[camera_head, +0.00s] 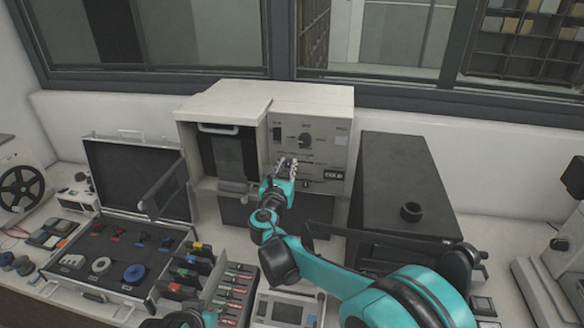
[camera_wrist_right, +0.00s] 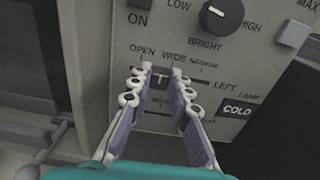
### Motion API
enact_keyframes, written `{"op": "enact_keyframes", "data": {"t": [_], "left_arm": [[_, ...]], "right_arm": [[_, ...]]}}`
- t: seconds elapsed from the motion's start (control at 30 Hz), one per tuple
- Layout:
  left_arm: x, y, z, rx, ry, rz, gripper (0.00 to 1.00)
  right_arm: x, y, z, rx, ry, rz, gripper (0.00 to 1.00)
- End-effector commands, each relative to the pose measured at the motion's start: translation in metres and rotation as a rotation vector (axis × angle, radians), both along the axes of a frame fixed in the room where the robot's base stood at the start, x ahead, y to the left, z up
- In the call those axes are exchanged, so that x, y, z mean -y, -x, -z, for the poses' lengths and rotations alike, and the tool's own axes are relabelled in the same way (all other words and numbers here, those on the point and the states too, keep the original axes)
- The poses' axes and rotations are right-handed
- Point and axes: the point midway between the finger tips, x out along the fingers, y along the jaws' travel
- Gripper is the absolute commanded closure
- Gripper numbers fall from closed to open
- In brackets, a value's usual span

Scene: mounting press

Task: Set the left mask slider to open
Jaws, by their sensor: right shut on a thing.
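The mounting press (camera_head: 312,118) is a beige box with a control panel on its right half. In the right wrist view, a slider row marked OPEN, WIDE, NARROW and LEFT crosses the panel below the round knob. My right gripper (camera_wrist_right: 160,70) is at this row, its fingertips closed around the small left mask slider (camera_wrist_right: 160,78), below the WIDE mark. The fingers hide part of the slot and of the second row beneath it. In the head view my right gripper (camera_head: 287,163) reaches the panel from below.
The round brightness knob (camera_wrist_right: 222,16) is just above the fingers, and a dark COLD display (camera_wrist_right: 238,108) is to their right. A dark box (camera_head: 400,175) stands right of the press. An open case (camera_head: 140,170) and a tool tray lie at front left.

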Motion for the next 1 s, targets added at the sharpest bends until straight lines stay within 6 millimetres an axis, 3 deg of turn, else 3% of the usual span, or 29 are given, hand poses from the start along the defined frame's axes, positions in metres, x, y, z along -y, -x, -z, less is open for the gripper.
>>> {"op": "enact_keyframes", "data": {"t": [0.17,0.43,0.47,0.5,0.53,1.0], "left_arm": [[0.0,0.0,0.0,0.0,0.0,0.0,1.0],[0.0,0.0,0.0,0.0,0.0,0.0,1.0],[0.0,0.0,0.0,0.0,0.0,0.0,1.0],[0.0,0.0,0.0,0.0,0.0,0.0,1.0],[0.0,0.0,0.0,0.0,0.0,0.0,1.0],[0.0,0.0,0.0,0.0,0.0,0.0,1.0]], "right_arm": [[-0.029,-0.006,0.0,0.001,0.0,-0.003,1.0],[-0.03,-0.006,-0.001,0.001,0.0,-0.005,1.0],[-0.031,-0.006,-0.001,0.001,0.0,-0.005,0.74],[-0.031,-0.006,-0.001,0.001,0.0,-0.005,0.63],[-0.03,-0.006,-0.001,0.001,0.0,-0.005,0.6],[-0.031,-0.005,-0.001,0.0,0.0,-0.006,0.6]]}}
